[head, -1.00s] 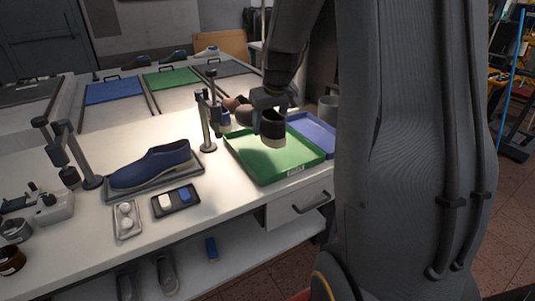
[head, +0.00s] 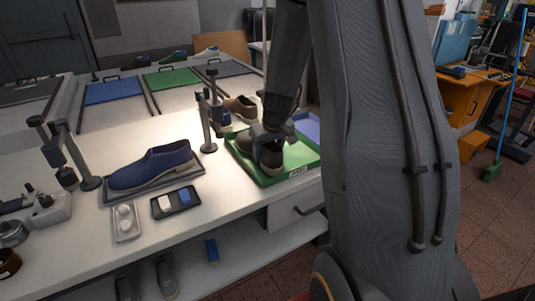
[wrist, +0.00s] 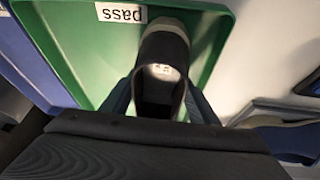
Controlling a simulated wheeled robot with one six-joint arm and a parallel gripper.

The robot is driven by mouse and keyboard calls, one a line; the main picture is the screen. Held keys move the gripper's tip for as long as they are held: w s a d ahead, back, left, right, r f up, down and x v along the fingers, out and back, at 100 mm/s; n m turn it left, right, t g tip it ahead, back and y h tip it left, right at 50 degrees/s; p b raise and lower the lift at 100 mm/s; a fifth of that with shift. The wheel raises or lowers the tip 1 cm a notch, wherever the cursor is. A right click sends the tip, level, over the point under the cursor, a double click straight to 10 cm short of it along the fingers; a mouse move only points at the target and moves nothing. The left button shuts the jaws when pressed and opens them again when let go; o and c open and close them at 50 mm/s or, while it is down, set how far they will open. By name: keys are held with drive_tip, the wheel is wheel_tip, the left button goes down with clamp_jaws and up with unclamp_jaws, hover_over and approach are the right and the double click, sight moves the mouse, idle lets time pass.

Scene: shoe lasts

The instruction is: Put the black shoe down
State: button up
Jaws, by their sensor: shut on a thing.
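The black shoe (head: 245,143), dark with a pale sole edge, is at the green tray (head: 298,156), inside its rim as seen from above. My gripper (head: 269,150) is shut on the shoe and hides part of it. In the wrist view the shoe (wrist: 163,48) lies between the two fingers of my gripper (wrist: 160,103), its opening towards me and its toe near the tray's "pass" label (wrist: 121,13). The shoe looks low in the green tray (wrist: 80,45); whether its sole touches the floor of the tray I cannot tell.
A blue tray (head: 307,126) adjoins the green one. A brown shoe (head: 241,106) and a post stand (head: 207,125) are just behind and left. A blue shoe (head: 152,166) sits on a dark tray further left. Green floor shows right of the held shoe.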

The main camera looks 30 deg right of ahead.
drive_tip(key=shift+f, duration=0.3)
drive_tip(key=o, duration=1.3)
drive_tip(key=shift+f, duration=0.1)
drive_tip(key=shift+o, duration=0.2)
drive_tip(key=d+b+v, duration=0.1)
drive_tip(key=b+v, duration=0.1)
drive_tip(key=v, duration=1)
drive_tip(key=s+a+f+g, duration=0.1)
drive_tip(key=s+a+f, duration=0.2)
drive_tip(key=s+a, duration=0.5)
drive_tip(key=s+a+f+g, duration=0.2)
drive_tip(key=s+a+f, duration=0.1)
drive_tip(key=s+a, duration=0.6)
drive_tip(key=shift+s+a+f+g+y, duration=0.3)
drive_tip(key=shift+s+f+y, duration=0.1)
drive_tip(key=shift+s, duration=0.15)
